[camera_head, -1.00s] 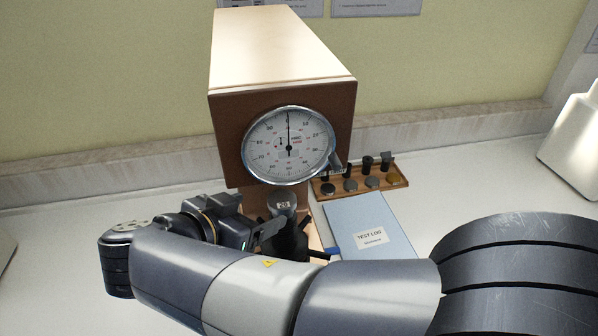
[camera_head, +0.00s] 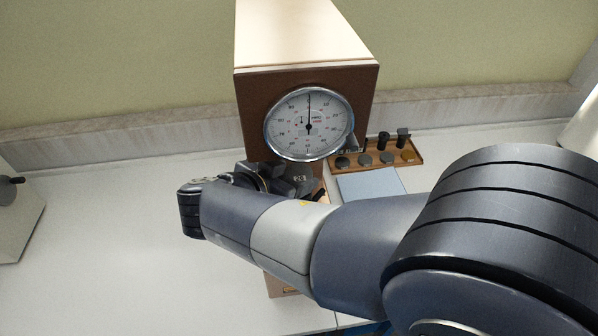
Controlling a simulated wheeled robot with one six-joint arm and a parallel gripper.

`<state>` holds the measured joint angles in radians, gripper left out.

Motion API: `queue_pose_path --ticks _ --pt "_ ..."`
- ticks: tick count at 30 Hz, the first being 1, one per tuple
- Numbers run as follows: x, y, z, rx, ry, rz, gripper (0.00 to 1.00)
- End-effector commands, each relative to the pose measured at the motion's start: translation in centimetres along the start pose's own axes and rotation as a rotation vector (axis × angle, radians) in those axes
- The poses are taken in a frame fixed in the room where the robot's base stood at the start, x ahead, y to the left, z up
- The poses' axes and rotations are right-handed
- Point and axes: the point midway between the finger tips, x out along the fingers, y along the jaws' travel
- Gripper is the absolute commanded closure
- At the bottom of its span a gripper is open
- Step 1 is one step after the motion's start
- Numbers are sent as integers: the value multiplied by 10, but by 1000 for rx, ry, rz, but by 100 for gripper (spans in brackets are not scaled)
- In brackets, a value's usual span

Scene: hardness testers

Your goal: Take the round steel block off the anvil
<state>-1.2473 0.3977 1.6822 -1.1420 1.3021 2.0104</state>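The hardness tester (camera_head: 252,95) stands against the back wall, with a round dial (camera_head: 309,124) on its brown front. Its dark indenter head (camera_head: 300,177) shows just below the dial. My gripper (camera_head: 268,177) is beside this head, mostly hidden behind my own wrist and forearm. Its fingertips cannot be made out, so I cannot tell whether it is open or shut. The anvil and the round steel block do not show; my arm covers the area under the head.
A wooden rack (camera_head: 408,155) with several dark discs and posts lies right of the tester. A blue booklet (camera_head: 370,185) lies in front of it, partly covered by my arm. Parts of other pale machines show at the left edge (camera_head: 18,215) and right edge (camera_head: 583,118). The white bench is clear at left.

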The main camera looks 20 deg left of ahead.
Motion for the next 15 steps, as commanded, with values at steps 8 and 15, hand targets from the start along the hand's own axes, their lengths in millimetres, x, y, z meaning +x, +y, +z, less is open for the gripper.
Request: queue_pose_path --ticks 8,15 --pt "0 0 0 0 0 0 62" --pt "0 0 0 0 0 0 81"
